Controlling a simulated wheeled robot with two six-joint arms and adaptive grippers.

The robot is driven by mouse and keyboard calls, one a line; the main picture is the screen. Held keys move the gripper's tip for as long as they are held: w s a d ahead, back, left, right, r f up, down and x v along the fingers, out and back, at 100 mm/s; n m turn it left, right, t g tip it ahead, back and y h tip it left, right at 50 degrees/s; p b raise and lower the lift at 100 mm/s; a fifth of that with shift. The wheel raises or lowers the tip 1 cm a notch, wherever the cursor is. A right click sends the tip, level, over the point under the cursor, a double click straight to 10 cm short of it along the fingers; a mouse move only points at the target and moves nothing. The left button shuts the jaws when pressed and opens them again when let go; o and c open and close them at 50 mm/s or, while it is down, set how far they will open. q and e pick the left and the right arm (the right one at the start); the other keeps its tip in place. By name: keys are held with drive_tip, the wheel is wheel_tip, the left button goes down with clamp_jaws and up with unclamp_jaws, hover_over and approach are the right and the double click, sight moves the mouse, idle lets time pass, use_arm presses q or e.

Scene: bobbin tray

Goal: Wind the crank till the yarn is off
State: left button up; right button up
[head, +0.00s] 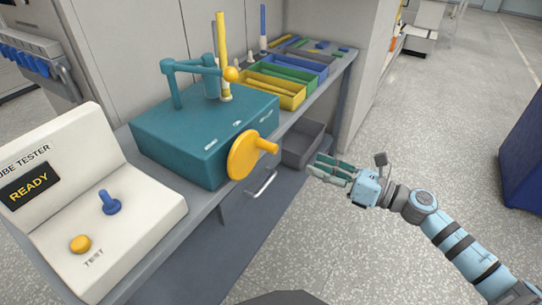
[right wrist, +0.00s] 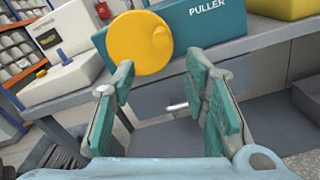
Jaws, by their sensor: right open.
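The crank is a yellow disc (head: 243,155) with a stubby yellow knob (head: 268,146) on the front of a teal puller box (head: 180,135). A yellow tube (head: 222,45) stands upright on top, beside a teal arm (head: 190,67) and a yellow ball (head: 231,74). I cannot make out yarn on it. My right gripper (head: 322,170) is open and empty, to the right of the knob and apart from it. In the right wrist view the disc (right wrist: 138,43) shows beyond the spread fingers (right wrist: 160,76). My left gripper is not in view.
A cream tester (head: 100,215) reading READY, with a blue lever and yellow button, sits left of the puller. Yellow, green and blue trays (head: 290,100) stand behind it. A grey open bin (head: 302,145) and drawer handle (head: 262,185) are below.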

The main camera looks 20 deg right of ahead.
sight(271, 148)
drive_tip(key=p+x, duration=0.1)
drive_tip(key=x, duration=1.3)
drive_tip(key=shift+w, duration=0.15)
drive_tip(key=shift+c, duration=0.3)
clamp_jaws()
